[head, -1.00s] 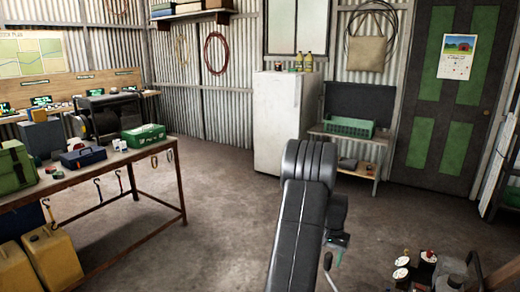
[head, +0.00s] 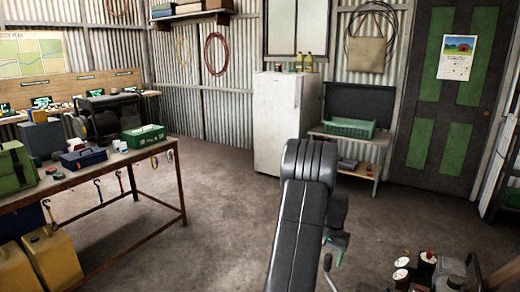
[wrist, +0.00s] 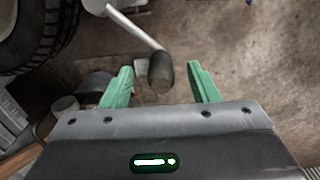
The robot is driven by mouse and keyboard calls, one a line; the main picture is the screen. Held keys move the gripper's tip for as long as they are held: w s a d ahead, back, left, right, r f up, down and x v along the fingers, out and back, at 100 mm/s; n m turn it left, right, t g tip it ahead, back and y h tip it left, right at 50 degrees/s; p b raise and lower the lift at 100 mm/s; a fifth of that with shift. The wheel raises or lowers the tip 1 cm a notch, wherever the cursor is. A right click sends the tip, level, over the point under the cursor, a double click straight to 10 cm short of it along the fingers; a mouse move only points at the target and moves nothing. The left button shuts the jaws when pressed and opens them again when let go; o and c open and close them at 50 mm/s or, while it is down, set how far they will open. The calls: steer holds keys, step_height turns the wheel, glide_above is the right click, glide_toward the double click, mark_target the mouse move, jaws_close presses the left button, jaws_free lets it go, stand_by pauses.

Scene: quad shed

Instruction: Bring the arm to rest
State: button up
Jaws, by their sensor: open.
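My gripper (wrist: 159,68) is open in the wrist view, its two green fingers apart. A dark cylindrical grip (wrist: 161,74) on a pale metal lever (wrist: 135,27) shows in the gap between the fingers. I cannot tell from this view how far below the fingers it is. In the head view my arm reaches forward at the centre, and a little of my green gripper (head: 338,241) shows at its right side. The rest of the gripper is hidden behind the arm.
A black tyre (wrist: 38,35) fills the wrist view's upper left. In the head view a workbench (head: 105,176) stands left, with yellow cans (head: 52,255) below. A white fridge (head: 280,122) and low shelf (head: 350,142) stand behind. Bare floor (head: 220,205) lies between.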

step_height(320, 180, down, 2)
steer(key=shift+f+b, duration=0.2)
steer(key=shift+b, duration=0.2)
steer(key=shift+s+a+f, duration=0.1)
steer(key=shift+a, duration=0.25)
steer(key=s+a+b, duration=0.2)
steer(key=s+a, duration=0.5)
steer(key=s, duration=0.1)
steer(key=s+d+r+b, duration=0.1)
steer(key=s+d, duration=0.4)
steer(key=s, duration=0.6)
steer(key=shift+s, duration=0.4)
